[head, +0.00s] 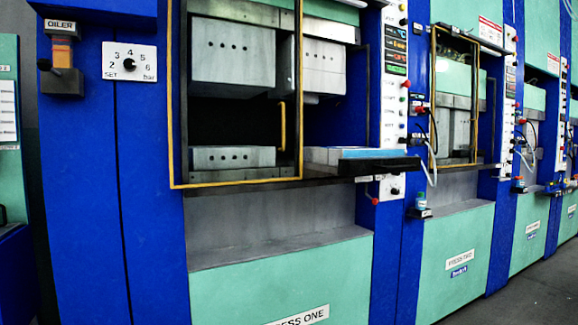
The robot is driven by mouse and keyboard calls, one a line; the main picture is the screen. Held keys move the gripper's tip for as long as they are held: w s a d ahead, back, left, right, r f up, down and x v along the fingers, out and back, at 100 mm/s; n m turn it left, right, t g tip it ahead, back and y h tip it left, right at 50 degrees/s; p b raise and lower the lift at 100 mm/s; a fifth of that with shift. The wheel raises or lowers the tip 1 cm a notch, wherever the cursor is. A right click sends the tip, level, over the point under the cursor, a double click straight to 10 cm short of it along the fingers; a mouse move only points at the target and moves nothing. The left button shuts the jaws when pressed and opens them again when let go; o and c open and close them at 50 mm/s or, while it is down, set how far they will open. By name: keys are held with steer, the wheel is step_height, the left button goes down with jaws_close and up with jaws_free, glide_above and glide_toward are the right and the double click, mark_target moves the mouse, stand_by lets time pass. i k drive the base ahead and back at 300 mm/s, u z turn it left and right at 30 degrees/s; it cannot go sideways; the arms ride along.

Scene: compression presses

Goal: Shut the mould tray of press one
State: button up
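Press one (280,275) fills the middle of the head view, blue and mint green, with a partly cut-off "PRESS ONE" label at the bottom. A flat dark tray with a light blue top (372,154) juts out at the lower right of its opening. It looks like the mould tray, standing out past the press front. Behind it sits a pale lower block (322,154), with a pale upper block (324,68) raised above. A yellow-edged guard (174,100) with a yellow handle (282,127) covers the left of the opening. My gripper is not in view.
A control panel (395,70) with displays and knobs stands right of the opening. A dial (130,62) and an oiler (62,65) are at left. Press two (458,250) and further presses recede rightward. Bare floor (525,300) shows at lower right.

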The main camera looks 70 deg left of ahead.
mark_target(348, 161)
steer(key=u, duration=1.25)
steer(key=k, duration=0.65)
steer(key=z, duration=0.8)
steer(key=i, duration=1.35)
steer(key=u, duration=1.15)
steer(key=i, duration=0.55)
steer(key=u, duration=0.55)
